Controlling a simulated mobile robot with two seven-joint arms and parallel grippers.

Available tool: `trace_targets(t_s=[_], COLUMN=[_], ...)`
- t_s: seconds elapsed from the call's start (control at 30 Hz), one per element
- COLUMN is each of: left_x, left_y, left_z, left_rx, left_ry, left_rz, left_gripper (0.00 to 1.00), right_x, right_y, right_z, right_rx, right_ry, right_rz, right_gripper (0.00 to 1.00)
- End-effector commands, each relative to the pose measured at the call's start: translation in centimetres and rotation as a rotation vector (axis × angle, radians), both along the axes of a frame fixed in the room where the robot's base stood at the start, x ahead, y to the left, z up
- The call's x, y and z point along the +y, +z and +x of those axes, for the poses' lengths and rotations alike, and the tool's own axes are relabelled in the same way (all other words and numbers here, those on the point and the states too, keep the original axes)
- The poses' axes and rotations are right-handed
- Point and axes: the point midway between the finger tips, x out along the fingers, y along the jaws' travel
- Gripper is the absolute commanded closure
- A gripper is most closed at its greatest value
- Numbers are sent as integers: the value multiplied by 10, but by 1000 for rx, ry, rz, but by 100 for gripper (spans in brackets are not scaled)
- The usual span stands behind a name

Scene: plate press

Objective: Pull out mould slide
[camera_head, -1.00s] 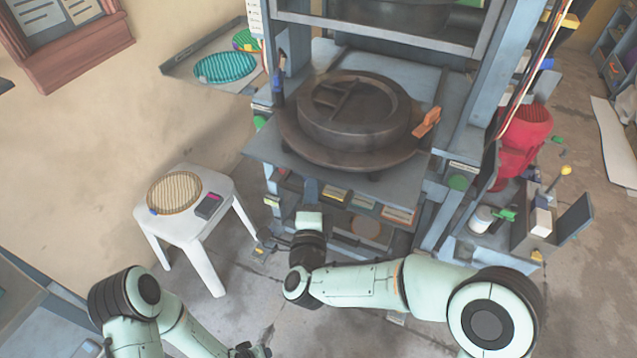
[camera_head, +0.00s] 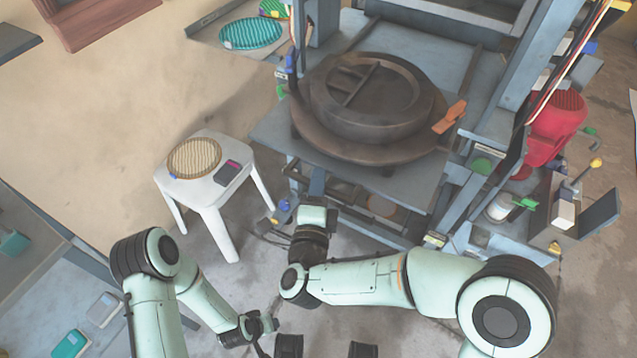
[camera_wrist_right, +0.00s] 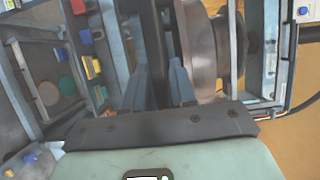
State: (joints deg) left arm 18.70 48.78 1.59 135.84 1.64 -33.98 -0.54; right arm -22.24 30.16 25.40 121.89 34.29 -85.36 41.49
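The mould slide (camera_head: 278,128) is a grey plate that reaches out of the press toward me. It carries a dark round mould (camera_head: 372,95) with an orange lever (camera_head: 450,117). My right gripper (camera_head: 318,185) is at the front edge of the slide, low and left of centre. In the right wrist view its fingers (camera_wrist_right: 160,78) stand on both sides of a dark bar (camera_wrist_right: 153,40), which looks like the slide's handle. The finger contact itself is partly hidden. My left gripper (camera_head: 258,325) hangs low, away from the press; its fingers are too small to read.
A white stool (camera_head: 222,195) with a round ribbed piece (camera_head: 194,158) and a small dark device (camera_head: 229,172) stands to the left. A red ribbed object (camera_head: 555,130) and a control box (camera_head: 565,215) stand right of the press. Open floor lies between stool and press.

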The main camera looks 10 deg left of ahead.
Motion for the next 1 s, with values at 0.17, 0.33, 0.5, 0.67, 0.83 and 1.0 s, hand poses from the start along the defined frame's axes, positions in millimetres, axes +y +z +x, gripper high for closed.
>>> trace_targets(t_s=[0.17, 0.33, 0.5, 0.67, 0.83, 1.0], left_x=[0, 0, -1, -4, -5, -5], left_y=[0, 4, 10, 12, 12, 13], left_z=[0, 3, 8, 4, 2, 1], left_rx=[-1, -12, -28, -18, -12, -11], left_ry=[0, 0, -2, -5, -8, -9], left_rz=[0, 0, 1, -5, -7, -8], left_gripper=[57, 57, 57, 57, 57, 57], right_x=[0, 0, 1, 1, 1, 0], right_y=[0, 1, 1, 1, 0, 0], right_z=[-1, -19, -56, -92, -120, -132], right_rx=[0, 1, 0, 1, 1, 1], right_ry=[-1, 1, 5, 5, 3, 1], right_rz=[0, -1, -2, -1, 0, -1], right_gripper=[74, 74, 74, 74, 74, 74])
